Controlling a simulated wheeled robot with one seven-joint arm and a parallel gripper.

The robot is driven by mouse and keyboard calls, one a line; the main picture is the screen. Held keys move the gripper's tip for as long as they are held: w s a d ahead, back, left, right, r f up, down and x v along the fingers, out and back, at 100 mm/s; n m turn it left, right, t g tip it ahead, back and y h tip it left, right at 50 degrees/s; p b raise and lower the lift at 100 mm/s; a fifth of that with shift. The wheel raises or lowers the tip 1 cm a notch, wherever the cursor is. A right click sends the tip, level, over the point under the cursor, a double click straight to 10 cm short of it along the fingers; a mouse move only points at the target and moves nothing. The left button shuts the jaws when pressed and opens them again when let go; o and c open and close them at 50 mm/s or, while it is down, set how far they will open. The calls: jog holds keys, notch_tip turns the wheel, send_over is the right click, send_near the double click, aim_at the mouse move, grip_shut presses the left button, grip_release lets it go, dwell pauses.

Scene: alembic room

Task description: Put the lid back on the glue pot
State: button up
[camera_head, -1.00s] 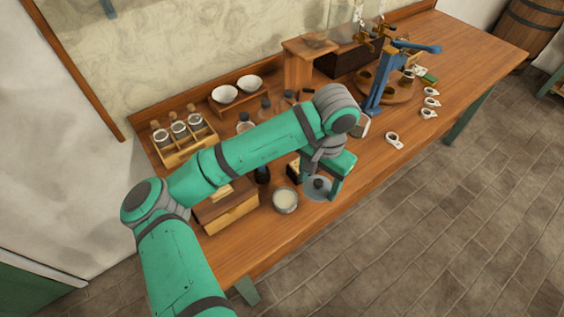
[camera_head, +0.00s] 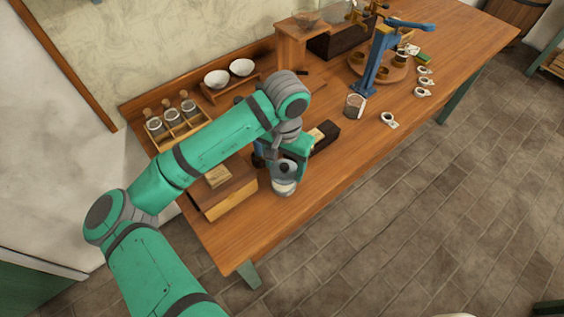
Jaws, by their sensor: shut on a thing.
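The glue pot (camera_head: 284,189) stands near the front edge of the workbench, and a crescent of its pale contents shows. My gripper (camera_head: 286,167) is shut on the grey round lid (camera_head: 285,178) by its dark knob. The lid is over the pot and covers much of its mouth from this view. I cannot tell whether the lid touches the rim or hangs a little above it. My wrist hides part of the area behind the pot.
A wooden box (camera_head: 231,198) stands close left of the pot. A dark block (camera_head: 325,136) lies behind right.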

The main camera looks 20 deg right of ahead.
aim_at(284, 173)
jog(key=shift+w+f, duration=0.15)
jog(key=shift+f, duration=0.6)
jog(key=shift+w+f, duration=0.1)
jog(key=shift+f, duration=0.6)
jog(key=shift+s+d+f, duration=0.2)
jog(key=shift+f, duration=0.25)
jog(key=shift+a+f, duration=0.25)
jog(key=shift+a, duration=0.05)
jog(key=shift+d, duration=0.1)
jog(key=shift+f, duration=0.15)
dwell(0.7)
jog(key=o, duration=1.5)
